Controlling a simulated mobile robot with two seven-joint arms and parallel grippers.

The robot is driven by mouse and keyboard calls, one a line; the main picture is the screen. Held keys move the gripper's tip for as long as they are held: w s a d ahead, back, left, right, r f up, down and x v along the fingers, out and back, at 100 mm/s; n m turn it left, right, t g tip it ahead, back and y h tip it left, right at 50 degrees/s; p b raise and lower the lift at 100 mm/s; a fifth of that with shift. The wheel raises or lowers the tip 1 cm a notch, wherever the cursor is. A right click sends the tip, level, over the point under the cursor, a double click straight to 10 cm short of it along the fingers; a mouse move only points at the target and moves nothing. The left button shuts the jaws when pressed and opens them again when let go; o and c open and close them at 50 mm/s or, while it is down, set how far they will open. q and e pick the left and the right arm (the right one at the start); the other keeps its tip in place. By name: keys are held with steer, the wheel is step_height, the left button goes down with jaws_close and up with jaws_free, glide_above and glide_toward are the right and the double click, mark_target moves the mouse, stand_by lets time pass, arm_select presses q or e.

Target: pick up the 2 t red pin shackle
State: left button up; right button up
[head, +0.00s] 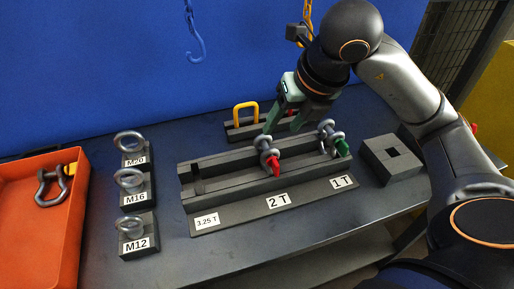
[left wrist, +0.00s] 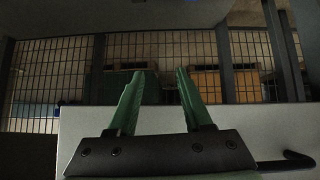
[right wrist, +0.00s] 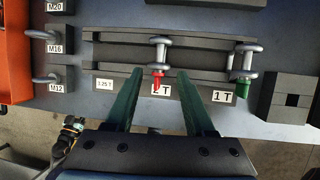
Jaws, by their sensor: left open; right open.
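The 2 t shackle with the red pin (head: 268,157) sits in the dark holder (head: 240,208) behind the "2 T" label. It also shows in the right wrist view (right wrist: 159,55), between the lines of the two fingers. My right gripper (head: 284,121) is open and empty, just above and behind the shackle in the head view. It also shows in the right wrist view (right wrist: 160,74); contact cannot be told. My left gripper (left wrist: 157,73) is open and empty, away from the bench, facing a mesh fence.
A green-pin shackle (head: 333,141) sits at "1 T", close to the right. The "3.25 T" place is empty. Eye bolts (head: 131,181) stand at left, beside an orange bin (head: 22,221) holding a yellow-pin shackle (head: 52,186). A grey block (head: 395,160) stands at right.

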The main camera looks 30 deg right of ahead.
mark_target(267, 147)
steer(key=x, duration=0.3)
steer(key=b+x, duration=0.1)
steer(key=x, duration=0.1)
steer(key=shift+f, duration=0.45)
steer(key=shift+w+f, duration=0.15)
steer(key=shift+f, duration=0.3)
steer(key=x, duration=0.3)
steer(key=shift+w+f+b, duration=0.15)
steer(key=shift+f+b, duration=0.15)
steer(key=shift+b, duration=0.1)
steer(key=shift+w+a+f, duration=0.1)
steer(key=shift+w+f, duration=0.15)
steer(key=shift+f, duration=0.25)
arm_select(q)
steer(key=shift+w+d+f, duration=0.1)
steer(key=shift+d+f, duration=0.5)
steer(key=shift+d, duration=0.05)
arm_select(e)
jaws_close()
steer(key=shift+r, duration=0.1)
